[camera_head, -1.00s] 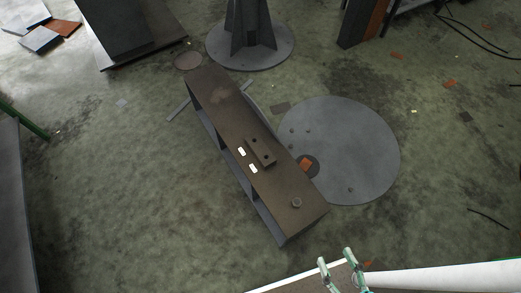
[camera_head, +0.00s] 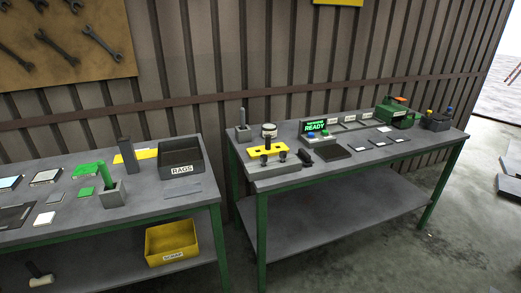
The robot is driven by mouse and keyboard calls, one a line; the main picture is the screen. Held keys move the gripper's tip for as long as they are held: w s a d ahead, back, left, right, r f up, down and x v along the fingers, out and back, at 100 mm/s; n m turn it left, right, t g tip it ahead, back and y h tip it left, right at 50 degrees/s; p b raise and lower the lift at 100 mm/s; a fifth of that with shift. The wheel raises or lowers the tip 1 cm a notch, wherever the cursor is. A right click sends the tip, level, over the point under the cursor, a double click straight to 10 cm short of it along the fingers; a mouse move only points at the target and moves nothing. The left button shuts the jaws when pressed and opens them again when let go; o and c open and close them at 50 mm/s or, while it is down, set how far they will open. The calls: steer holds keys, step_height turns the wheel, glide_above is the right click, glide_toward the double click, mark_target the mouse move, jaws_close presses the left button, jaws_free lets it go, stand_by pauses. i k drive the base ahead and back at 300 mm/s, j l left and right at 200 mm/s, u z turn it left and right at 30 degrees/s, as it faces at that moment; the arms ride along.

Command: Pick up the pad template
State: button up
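No label marks the pad template, and I cannot tell for sure which piece it is. A yellow plate with dark holes or knobs (camera_head: 268,151) lies on a grey block near the left front of the right bench. My gripper is not in the current view.
The left bench (camera_head: 150,204) holds a dark RAGS bin (camera_head: 182,157), a green-handled tool in a block (camera_head: 107,178) and several pads. A yellow bin (camera_head: 172,243) sits below. The right bench (camera_head: 345,163) carries a READY display (camera_head: 315,126) and a green machine (camera_head: 397,112). Floor shows at right.

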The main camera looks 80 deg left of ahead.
mark_target(269, 149)
steer(key=j+u, duration=0.15)
steer(key=u, duration=1.65)
steer(key=k+l+u, duration=0.1)
steer(key=u, duration=0.2)
